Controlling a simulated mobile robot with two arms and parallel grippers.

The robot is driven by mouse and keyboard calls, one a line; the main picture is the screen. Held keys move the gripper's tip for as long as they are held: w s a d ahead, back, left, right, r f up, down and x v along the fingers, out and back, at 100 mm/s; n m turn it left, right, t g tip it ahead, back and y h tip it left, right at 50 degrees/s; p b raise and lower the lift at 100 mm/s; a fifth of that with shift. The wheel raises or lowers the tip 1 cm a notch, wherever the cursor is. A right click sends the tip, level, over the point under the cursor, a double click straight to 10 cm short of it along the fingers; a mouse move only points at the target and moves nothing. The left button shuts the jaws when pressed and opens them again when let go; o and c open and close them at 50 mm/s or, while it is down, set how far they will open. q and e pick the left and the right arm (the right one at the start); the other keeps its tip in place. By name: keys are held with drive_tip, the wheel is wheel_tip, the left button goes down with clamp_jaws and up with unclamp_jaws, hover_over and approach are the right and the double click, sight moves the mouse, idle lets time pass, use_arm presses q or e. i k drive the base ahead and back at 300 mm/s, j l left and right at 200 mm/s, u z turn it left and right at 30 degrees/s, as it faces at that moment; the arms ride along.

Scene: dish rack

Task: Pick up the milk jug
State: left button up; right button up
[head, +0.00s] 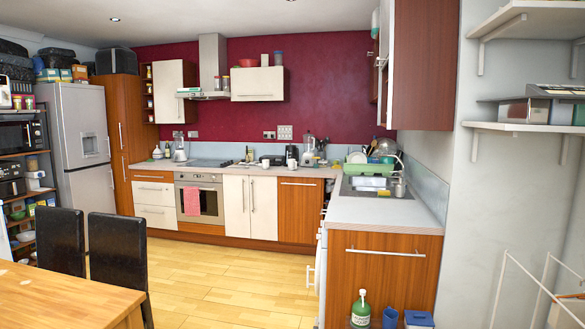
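I cannot make out a clear milk jug in the head view. A small white vessel (292,153) stands on the back counter near the corner, but it is too small to tell what it is. A green bottle with a white label and pale top (361,312) stands low in front of the near wooden cabinet. Neither of my grippers shows in the view.
The counter (385,212) runs along the back and right, with a sink (397,190) and green dish rack (369,170). A wooden table (60,298) and two dark chairs (117,255) stand at lower left. The middle floor (230,290) is clear.

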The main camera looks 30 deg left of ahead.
sight(291, 163)
drive_tip(key=i+j+u, duration=0.5)
drive_tip(key=i, duration=0.25)
drive_tip(key=i+j+u, duration=0.25)
drive_tip(key=i, duration=0.3)
drive_tip(key=i+j+u, duration=0.2)
drive_tip(key=i, duration=0.4)
drive_tip(key=i+u, duration=0.25)
drive_tip(key=i, duration=0.3)
drive_tip(key=i+j+u, duration=0.15)
drive_tip(key=i, duration=1.15)
drive_tip(key=i+l+u, duration=0.2)
drive_tip(key=i, duration=1.1)
